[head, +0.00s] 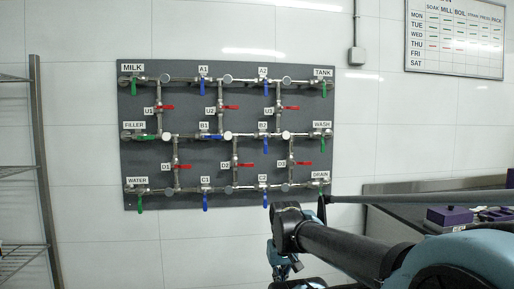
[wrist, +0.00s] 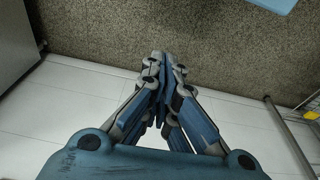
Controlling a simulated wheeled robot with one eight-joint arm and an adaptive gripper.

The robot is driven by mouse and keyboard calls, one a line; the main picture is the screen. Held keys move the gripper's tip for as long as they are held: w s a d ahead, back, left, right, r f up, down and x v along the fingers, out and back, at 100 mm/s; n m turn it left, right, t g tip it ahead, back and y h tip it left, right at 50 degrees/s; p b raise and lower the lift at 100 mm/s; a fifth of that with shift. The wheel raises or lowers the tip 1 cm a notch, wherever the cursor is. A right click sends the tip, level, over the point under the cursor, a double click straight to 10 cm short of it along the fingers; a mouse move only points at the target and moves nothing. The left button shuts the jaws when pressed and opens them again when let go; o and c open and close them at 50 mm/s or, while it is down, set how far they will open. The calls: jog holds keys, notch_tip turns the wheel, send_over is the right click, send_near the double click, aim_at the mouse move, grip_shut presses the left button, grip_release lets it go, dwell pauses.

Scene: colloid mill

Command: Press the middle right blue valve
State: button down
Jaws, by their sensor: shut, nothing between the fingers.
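The middle right blue valve, labelled B2 (head: 265,145), is on the middle pipe row of the dark wall panel (head: 205,165). Its blue handle hangs straight down. The other blue valve in that row, B1 (head: 211,138), has its handle lying sideways. My gripper shows close up in the wrist view (wrist: 165,85), with its fingers together and nothing between them. In the head view the end of my arm is low, below the panel's lower right part and apart from B2. The wrist view shows no valves.
Red valves U3 (head: 285,108) and D3 (head: 301,163), and the green WASH valve (head: 327,133), are near B2. A metal shelf (head: 45,180) stands at left. A dark counter (head: 430,190) with a purple box (head: 450,215) is at right.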

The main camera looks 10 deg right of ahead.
aim_at(266, 149)
jog(key=w+r+h, duration=0.2)
jog(key=w+r, duration=0.8)
jog(key=r, duration=0.4)
jog(key=w+r+h, duration=0.1)
jog(key=w+r, duration=0.9)
jog(key=r, duration=0.3)
jog(key=w+a+r+t+h, duration=0.1)
jog(key=w+a+r, duration=0.3)
jog(key=w+r, duration=0.6)
jog(key=w+a+r+m+t+h, duration=0.1)
jog(key=w+a+r, duration=0.3)
jog(key=w+r, duration=0.5)
jog(key=shift+w+r+h, duration=0.3)
jog(key=shift+w+r, duration=0.1)
jog(key=shift+w, duration=0.8)
jog(key=x, duration=0.9)
jog(key=shift+w+d, duration=0.1)
jog(key=shift+w, duration=0.05)
jog(key=shift+w+d+f, duration=0.1)
jog(key=shift+d+f, duration=0.15)
jog(key=shift+d, duration=0.8)
jog(key=shift+d+f, duration=0.25)
jog(key=shift+d, duration=0.85)
